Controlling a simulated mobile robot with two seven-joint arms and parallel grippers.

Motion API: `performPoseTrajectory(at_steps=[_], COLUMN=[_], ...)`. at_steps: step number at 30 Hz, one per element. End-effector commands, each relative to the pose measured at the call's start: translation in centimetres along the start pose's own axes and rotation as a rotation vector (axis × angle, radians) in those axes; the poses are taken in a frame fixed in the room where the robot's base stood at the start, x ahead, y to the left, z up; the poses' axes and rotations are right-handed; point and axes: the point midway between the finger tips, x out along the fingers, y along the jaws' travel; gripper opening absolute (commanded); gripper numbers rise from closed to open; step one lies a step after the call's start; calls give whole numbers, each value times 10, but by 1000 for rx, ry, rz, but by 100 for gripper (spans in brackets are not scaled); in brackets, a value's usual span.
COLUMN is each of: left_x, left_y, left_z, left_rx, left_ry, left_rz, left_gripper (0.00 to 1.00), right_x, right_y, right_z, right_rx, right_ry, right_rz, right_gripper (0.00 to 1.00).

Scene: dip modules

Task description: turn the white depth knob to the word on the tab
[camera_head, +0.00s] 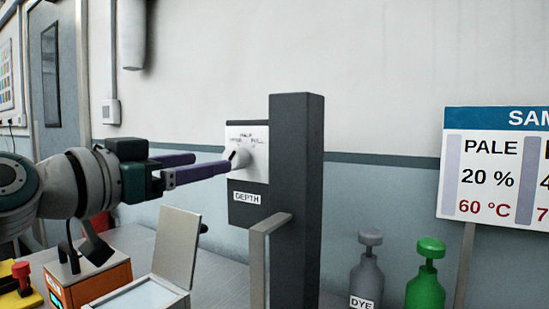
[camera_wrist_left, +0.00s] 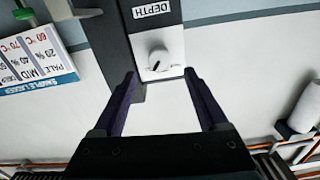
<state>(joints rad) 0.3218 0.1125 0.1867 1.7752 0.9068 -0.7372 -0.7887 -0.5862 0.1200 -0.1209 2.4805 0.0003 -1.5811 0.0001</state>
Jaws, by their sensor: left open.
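The white depth knob (camera_head: 242,158) sits on a white plate on a dark panel, above a DEPTH label (camera_head: 247,198). Words are printed above the knob; HALF at the top and FULL at the right are readable, the left word is not clear. In the left wrist view the knob (camera_wrist_left: 159,58) appears upside down, with a dark pointer mark toward the lower left of the picture. My left gripper (camera_head: 212,163) is open, its purple fingers reaching toward the knob. In the wrist view the knob lies ahead between the fingertips (camera_wrist_left: 160,75). I cannot make out a tab with a word.
A dark post (camera_head: 296,180) stands right beside the panel, with a grey bracket (camera_head: 270,225) low in front. An open-lidded box (camera_head: 178,245), an orange device (camera_head: 90,275), grey DYE bottle (camera_head: 367,270), green bottle (camera_head: 427,275) and sample sign (camera_head: 500,165) stand around.

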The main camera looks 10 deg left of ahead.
Motion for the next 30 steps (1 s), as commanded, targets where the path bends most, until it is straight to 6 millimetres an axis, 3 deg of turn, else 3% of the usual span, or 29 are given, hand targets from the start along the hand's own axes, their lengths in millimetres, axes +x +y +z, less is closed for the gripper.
performPoseTrajectory(at_steps=[3, 9, 23, 30], left_x=[22, 48, 60, 60], left_y=[1, 1, 2, 2], left_z=[-2, 0, 0, 1], left_rx=[-4, -1, 1, 1], left_ry=[1, -1, -2, -2], left_rz=[3, 3, 3, 3], left_gripper=[76, 76, 76, 51], right_x=[-2, -2, -2, -2], right_y=[0, 0, 1, 1], right_z=[-1, -1, -3, -3], right_rx=[0, 0, 0, 0], right_ry=[0, 2, 6, 6], right_rz=[0, 0, 2, 2], right_gripper=[50, 50, 50, 50])
